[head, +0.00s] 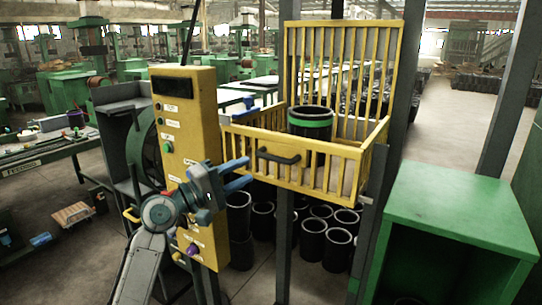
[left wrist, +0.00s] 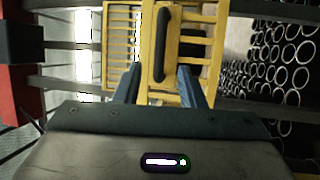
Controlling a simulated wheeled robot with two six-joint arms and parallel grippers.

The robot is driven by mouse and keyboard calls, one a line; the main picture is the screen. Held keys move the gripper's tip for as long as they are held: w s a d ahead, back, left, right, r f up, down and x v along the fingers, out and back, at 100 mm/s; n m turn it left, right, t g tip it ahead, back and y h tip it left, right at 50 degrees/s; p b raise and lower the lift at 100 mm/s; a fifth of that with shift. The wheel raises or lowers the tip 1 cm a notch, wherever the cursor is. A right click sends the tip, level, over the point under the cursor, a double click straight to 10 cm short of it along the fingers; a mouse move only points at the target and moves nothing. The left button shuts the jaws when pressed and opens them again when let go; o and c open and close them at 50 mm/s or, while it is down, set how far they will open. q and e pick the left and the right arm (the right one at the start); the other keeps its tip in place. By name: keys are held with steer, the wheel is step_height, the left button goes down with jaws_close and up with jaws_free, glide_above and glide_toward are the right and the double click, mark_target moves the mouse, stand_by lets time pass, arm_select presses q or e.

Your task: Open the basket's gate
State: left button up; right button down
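The yellow barred basket (head: 375,150) hangs between dark posts at the middle of the head view. Its low front gate (head: 325,172) stands upright and carries a black bar handle (head: 278,156). In the left wrist view the handle (left wrist: 161,45) lies ahead, lined up between my blue fingers. My left gripper (head: 245,174) is open and empty, a little left of and below the handle, apart from it. The left wrist view also shows its two spread fingers (left wrist: 160,88). A black sleeve with a green band (head: 310,122) stands inside the basket. My right gripper is not visible.
A yellow control box (head: 187,115) with buttons stands close behind and left of my left gripper. Several black sleeves (head: 312,240) stand under the basket. A green cabinet (head: 455,205) is at the right. A dark post (head: 284,250) rises below the gate.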

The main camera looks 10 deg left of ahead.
mark_target(268, 158)
arm_select(q)
steer(key=p+x, duration=0.3)
steer(key=x, duration=0.5)
steer(key=shift+d+r, duration=0.1)
steer(key=shift+r, duration=0.05)
steer(key=shift+w+d, duration=0.3)
steer(key=shift+w, duration=0.05)
jaws_close()
